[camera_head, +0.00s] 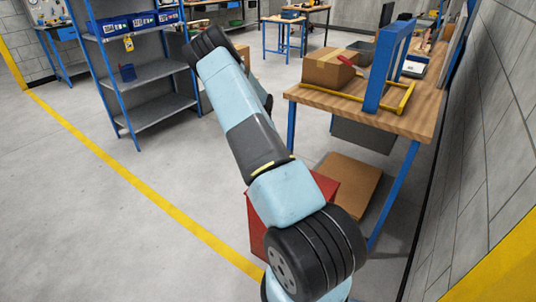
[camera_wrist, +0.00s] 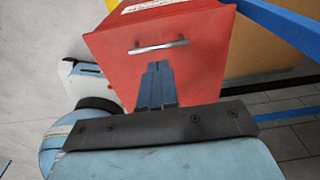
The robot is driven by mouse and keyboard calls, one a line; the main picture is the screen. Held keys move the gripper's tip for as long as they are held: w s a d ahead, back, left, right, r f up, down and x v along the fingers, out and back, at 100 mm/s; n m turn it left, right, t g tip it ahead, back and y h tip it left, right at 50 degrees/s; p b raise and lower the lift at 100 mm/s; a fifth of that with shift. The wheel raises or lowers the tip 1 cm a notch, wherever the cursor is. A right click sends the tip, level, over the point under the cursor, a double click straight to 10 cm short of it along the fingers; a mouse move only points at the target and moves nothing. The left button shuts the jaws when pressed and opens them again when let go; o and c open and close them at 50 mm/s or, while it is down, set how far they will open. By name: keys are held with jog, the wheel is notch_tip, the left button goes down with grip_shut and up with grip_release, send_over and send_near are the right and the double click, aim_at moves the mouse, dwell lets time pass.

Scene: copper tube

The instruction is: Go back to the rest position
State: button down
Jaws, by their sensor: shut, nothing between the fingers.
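My gripper (camera_wrist: 157,68) is in the wrist view, its two dark blue-grey fingers together and nothing held between them. The fingers point at the front of a red cabinet (camera_wrist: 195,75) and end just below its metal handle (camera_wrist: 158,47) in the picture. I cannot tell how far they are from it. In the head view my arm rises from the bottom and bends at the upper left. My gripper is hidden there. The red cabinet (camera_head: 256,232) shows partly behind my arm. No copper tube can be made out in either view.
A wooden workbench (camera_head: 425,122) on blue legs stands at the right, with a cardboard box (camera_head: 327,68), a blue frame (camera_head: 386,70) and a yellow frame (camera_head: 340,100) on it. A blue-posted shelf (camera_head: 157,113) stands at the left. Open floor (camera_head: 80,220) lies front left.

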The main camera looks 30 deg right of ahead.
jog(key=shift+w+r, duration=0.15)
jog(key=shift+r, duration=0.8)
jog(key=s+a+r+n+t+y, duration=0.1)
jog(key=s+a+r+n, duration=0.4)
jog(key=r, duration=0.6)
jog(key=s+a+r+n+t+y, duration=0.1)
jog(key=s+a+r+n, duration=0.25)
jog(key=a+r, duration=0.55)
jog(key=s+a+r+n+t, duration=0.1)
jog(key=s+a+r+n, duration=0.4)
jog(key=r, duration=0.7)
jog(key=s+a+r+n+t, duration=0.2)
jog(key=s+a+r+n, duration=0.7)
jog(key=s, duration=0.3)
jog(key=s+a+r+n+t+h, duration=0.1)
jog(key=s+a+r+n, duration=0.1)
jog(key=s+n, duration=0.7)
jog(key=shift+s+a+r+t, duration=0.35)
jog(key=shift+s+a, duration=0.25)
jog(key=shift+s, duration=2.75)
